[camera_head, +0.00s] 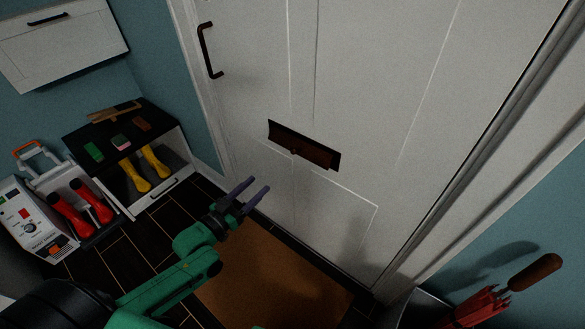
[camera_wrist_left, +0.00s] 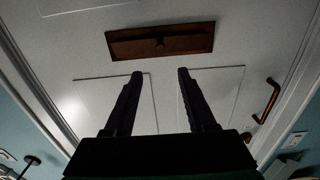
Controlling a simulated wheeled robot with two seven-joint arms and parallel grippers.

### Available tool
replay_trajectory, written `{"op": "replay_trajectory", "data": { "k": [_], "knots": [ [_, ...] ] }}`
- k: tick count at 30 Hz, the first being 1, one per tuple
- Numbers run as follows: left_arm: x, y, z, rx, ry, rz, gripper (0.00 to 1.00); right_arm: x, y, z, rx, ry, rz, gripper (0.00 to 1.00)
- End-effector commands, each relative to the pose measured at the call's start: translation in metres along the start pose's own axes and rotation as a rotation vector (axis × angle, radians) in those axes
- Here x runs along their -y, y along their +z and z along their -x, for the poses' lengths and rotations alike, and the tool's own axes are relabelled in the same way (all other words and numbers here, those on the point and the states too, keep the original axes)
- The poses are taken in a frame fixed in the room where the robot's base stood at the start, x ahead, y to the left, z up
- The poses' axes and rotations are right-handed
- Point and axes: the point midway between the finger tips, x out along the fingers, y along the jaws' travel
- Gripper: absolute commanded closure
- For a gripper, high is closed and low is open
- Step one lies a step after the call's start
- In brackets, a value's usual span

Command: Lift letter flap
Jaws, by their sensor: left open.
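My right gripper is in neither view.
A dark door handle (camera_head: 208,50) is on the door's left side. A brown mat (camera_head: 265,280) lies before the door.

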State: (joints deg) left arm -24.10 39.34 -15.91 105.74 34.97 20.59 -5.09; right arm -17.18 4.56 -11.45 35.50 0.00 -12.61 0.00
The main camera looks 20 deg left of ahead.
Motion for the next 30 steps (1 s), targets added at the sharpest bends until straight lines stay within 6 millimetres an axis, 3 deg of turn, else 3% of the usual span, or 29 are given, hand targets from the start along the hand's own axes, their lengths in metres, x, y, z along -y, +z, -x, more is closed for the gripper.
{"op": "replay_trajectory", "data": {
  "k": [1,7,18,23,30],
  "knots": [
    [-0.001,0.000,-0.010,-0.004,0.004,-0.002,0.44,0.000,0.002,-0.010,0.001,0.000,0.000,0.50],
    [-0.001,-0.007,-0.039,-0.002,0.005,-0.003,0.44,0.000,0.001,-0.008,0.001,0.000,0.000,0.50],
    [-0.002,-0.005,-0.133,0.000,0.005,-0.002,0.44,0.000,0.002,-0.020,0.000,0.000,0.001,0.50],
    [-0.003,-0.005,-0.151,0.003,0.006,-0.001,0.44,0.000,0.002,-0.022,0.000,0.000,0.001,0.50],
    [-0.003,-0.005,-0.153,0.005,0.006,-0.001,0.44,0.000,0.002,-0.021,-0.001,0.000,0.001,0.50]
  ]
}}
